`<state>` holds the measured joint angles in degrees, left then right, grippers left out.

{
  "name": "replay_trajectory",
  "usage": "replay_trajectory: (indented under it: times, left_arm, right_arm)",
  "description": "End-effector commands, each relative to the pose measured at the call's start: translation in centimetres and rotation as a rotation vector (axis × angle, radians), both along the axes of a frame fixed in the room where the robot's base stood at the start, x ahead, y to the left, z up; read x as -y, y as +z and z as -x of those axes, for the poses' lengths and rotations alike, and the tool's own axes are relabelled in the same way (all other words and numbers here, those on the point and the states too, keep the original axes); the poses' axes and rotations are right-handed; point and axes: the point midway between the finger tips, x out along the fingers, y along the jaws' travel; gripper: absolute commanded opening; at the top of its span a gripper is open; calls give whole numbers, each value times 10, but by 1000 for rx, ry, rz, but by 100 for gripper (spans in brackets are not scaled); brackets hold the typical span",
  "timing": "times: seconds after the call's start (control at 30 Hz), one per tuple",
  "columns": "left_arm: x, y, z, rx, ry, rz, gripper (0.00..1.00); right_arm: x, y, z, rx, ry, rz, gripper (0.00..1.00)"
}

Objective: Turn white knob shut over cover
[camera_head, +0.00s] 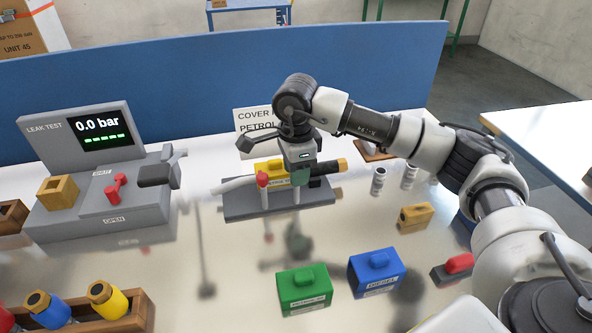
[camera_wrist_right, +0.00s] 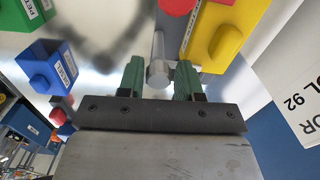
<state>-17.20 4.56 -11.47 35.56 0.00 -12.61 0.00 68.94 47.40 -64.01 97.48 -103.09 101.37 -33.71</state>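My right gripper (camera_head: 300,176) is over the dispenser frame (camera_head: 238,212) in the head view. Its two green fingers (camera_wrist_right: 160,78) are spread in the right wrist view. A pale grey-white knob end (camera_wrist_right: 158,72) shows between them, with thin gaps at its sides; I see no clear grip. In the head view the fingers hide that knob's top, and a white stem (camera_head: 296,196) shows below. The yellow cover (camera_head: 268,165) sits behind, partly hidden; it also shows in the right wrist view (camera_wrist_right: 214,36). A red knob (camera_head: 263,179) stands to the left of the gripper. My left gripper is not in view.
A leak test unit (camera_head: 75,215) reading 0.0 bar stands at the left. Green (camera_head: 303,290) and blue (camera_head: 375,274) blocks stand in front, with a tan block (camera_head: 415,216) to the right. A wooden rack (camera_head: 135,312) is at lower left. A blue partition (camera_head: 180,90) closes the back.

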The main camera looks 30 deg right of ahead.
Motion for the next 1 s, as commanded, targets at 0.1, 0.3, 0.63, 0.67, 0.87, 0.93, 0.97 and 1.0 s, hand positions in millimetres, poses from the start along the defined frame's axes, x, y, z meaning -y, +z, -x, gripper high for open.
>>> replay_trajectory:
  times: [0.1, 0.3, 0.63, 0.67, 0.87, 0.93, 0.97, 1.0]
  left_arm:
    - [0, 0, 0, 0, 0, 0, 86]
    - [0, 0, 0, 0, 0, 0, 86]
    - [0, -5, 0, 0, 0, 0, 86]
    - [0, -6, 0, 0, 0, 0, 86]
    - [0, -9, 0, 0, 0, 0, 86]
    - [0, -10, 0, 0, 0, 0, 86]
    - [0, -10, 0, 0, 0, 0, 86]
    - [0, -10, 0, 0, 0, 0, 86]
  right_arm:
    - [0, -1, 0, -2, 0, 1, 52]
    - [0, -2, 1, -4, 0, 1, 52]
    - [0, 34, 0, 1, 0, 0, 52]
    - [-1, 40, 0, 1, 0, -1, 52]
    - [0, 80, 0, 1, 0, 0, 52]
    - [0, 90, 0, -1, 0, 0, 52]
    - [0, 94, 0, -1, -1, 0, 52]
    - [0, 98, 0, 0, -1, 0, 52]
